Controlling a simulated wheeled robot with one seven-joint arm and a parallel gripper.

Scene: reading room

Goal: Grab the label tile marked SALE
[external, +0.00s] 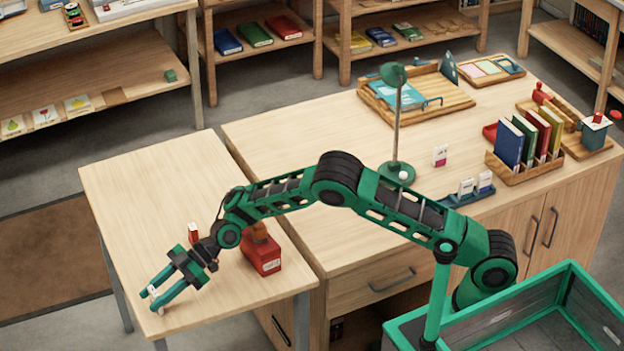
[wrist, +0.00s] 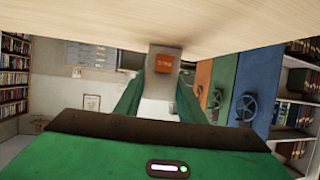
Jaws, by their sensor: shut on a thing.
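A small pale tile (wrist: 162,64) with an orange patch sits between the two green fingers of my gripper (wrist: 160,85) in the wrist view. The lettering on the patch is too small to read surely. In the external view my gripper (external: 159,297) is shut on this tile (external: 153,292), low over the front left corner of the small side table (external: 130,200). The wood surface is close to the tile in the wrist view; I cannot tell whether they touch.
A red box (external: 262,254) and a red-and-white tile (external: 193,233) stand on the side table near my arm. Another tile (external: 440,156), a blue rack (external: 455,201) with tiles, a green lamp (external: 397,174) and a book holder (external: 527,174) are on the larger desk.

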